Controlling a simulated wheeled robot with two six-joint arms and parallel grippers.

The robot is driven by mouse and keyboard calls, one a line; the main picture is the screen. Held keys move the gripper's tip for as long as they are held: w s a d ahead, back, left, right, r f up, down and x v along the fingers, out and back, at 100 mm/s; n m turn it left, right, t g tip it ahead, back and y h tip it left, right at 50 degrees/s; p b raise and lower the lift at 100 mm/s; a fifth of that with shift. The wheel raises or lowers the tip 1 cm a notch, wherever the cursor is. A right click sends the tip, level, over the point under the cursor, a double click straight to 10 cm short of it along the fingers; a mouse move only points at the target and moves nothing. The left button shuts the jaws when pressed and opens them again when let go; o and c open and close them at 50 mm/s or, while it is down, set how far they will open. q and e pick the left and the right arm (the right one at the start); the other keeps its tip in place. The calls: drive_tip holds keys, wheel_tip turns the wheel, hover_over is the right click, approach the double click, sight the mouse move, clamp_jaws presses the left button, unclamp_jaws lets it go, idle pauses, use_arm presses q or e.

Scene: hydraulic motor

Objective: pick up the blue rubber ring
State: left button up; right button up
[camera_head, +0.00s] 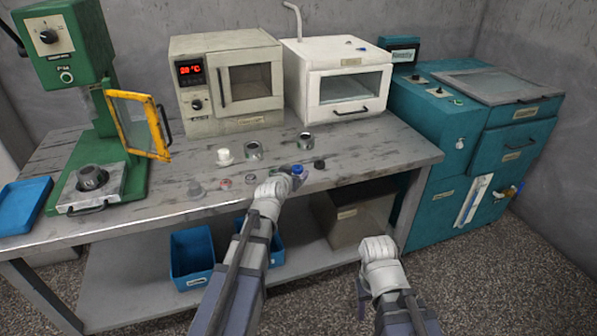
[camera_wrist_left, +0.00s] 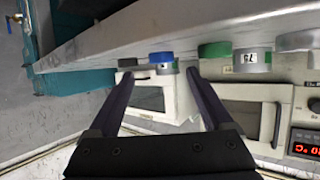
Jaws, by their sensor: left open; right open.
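The blue rubber ring (camera_head: 298,169) lies on the workbench near its front edge. In the left wrist view the blue ring (camera_wrist_left: 161,58) shows between the two dark fingers, with a grey part against it. My left gripper (camera_head: 290,179) is at the ring, reaching over the bench's front edge. In the wrist view the left gripper (camera_wrist_left: 158,72) has its fingers spread wide, one to each side of the ring; I cannot tell whether they touch it. My right gripper (camera_head: 378,252) hangs in front of the bench, away from the ring, its fingers mostly hidden.
A dark ring (camera_head: 319,164), a metal ring (camera_head: 305,141), another metal ring (camera_head: 253,150) and a white cap (camera_head: 224,156) stand nearby on the bench. A green-topped part (camera_wrist_left: 215,50) is close to one finger. Ovens line the back; a green press (camera_head: 80,80) stands left.

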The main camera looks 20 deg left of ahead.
sight(297, 168)
use_arm(q)
drive_tip(key=b+x, duration=0.2)
drive_tip(key=x, duration=0.3)
drive_tip(key=shift+w+a, duration=0.1)
drive_tip(key=shift+a, duration=0.05)
clamp_jaws()
idle(0.5)
